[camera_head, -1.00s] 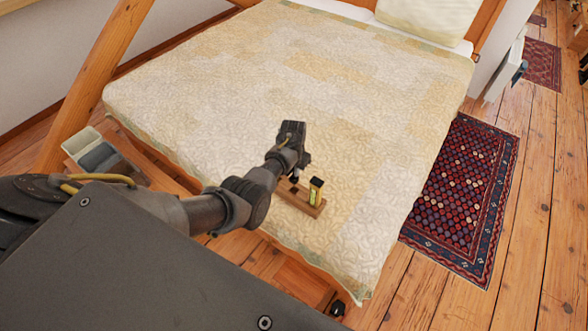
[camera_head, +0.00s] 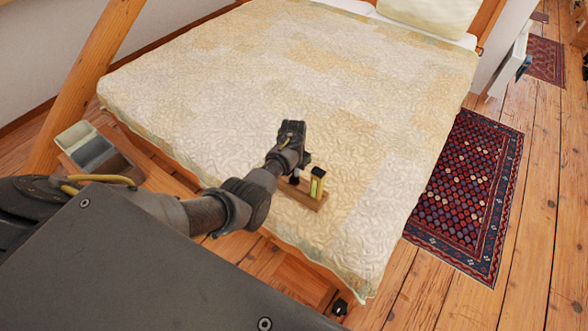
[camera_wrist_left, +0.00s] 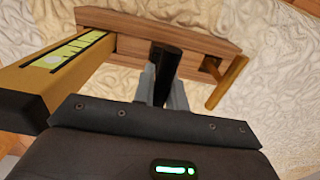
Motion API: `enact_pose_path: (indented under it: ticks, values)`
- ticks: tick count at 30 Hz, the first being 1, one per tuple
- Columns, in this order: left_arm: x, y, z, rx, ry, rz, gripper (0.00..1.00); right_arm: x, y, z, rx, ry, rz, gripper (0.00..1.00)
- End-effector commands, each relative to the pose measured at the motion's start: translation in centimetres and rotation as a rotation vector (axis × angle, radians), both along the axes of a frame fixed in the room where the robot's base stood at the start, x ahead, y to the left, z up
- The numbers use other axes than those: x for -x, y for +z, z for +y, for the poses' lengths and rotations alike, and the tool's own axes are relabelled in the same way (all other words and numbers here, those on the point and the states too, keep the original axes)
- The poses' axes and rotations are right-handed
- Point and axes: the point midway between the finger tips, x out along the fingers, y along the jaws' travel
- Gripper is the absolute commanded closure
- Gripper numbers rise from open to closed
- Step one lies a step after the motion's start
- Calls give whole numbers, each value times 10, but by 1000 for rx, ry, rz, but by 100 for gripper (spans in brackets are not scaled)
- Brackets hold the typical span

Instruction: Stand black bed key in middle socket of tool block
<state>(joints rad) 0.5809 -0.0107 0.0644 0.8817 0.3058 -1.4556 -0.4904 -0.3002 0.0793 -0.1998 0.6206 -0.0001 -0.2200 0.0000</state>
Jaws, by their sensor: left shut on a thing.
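The tool block (camera_head: 312,201) is a long wooden block on the bed, near its front edge. A yellow-green level-like tool with a black end (camera_head: 317,183) stands in one end socket; in the left wrist view it (camera_wrist_left: 70,60) is at the left. A tool with a wooden crossbar (camera_wrist_left: 228,82) is at the block's right end in that view. My left gripper (camera_wrist_left: 163,88) is shut on the black bed key (camera_wrist_left: 165,62), at the middle of the block (camera_wrist_left: 135,46). Whether the key's lower end is inside the middle socket is hidden. My right gripper is out of view.
The quilted bed (camera_head: 250,90) is clear around the block. A divided tray (camera_head: 92,150) stands on the left beside the bed. A patterned rug (camera_head: 468,185) lies on the wooden floor to the right.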

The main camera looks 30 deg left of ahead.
Motion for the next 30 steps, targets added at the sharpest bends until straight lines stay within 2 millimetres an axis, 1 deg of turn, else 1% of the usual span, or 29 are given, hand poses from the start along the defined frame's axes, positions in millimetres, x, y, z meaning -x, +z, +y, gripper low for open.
enact_pose_path:
  ticks: [1, 5, 18, 22, 30]
  values:
    - [0, -6, 0, 0, 0, -1, 100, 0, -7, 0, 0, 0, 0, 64]
    - [0, -14, 0, 0, -1, -1, 100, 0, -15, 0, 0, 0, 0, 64]
    - [0, -39, 0, 0, -1, 0, 100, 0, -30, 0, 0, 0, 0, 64]
    - [0, -42, 0, 0, 0, 0, 100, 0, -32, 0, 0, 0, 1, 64]
    - [0, -42, 0, 0, 0, 0, 100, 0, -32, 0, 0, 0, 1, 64]
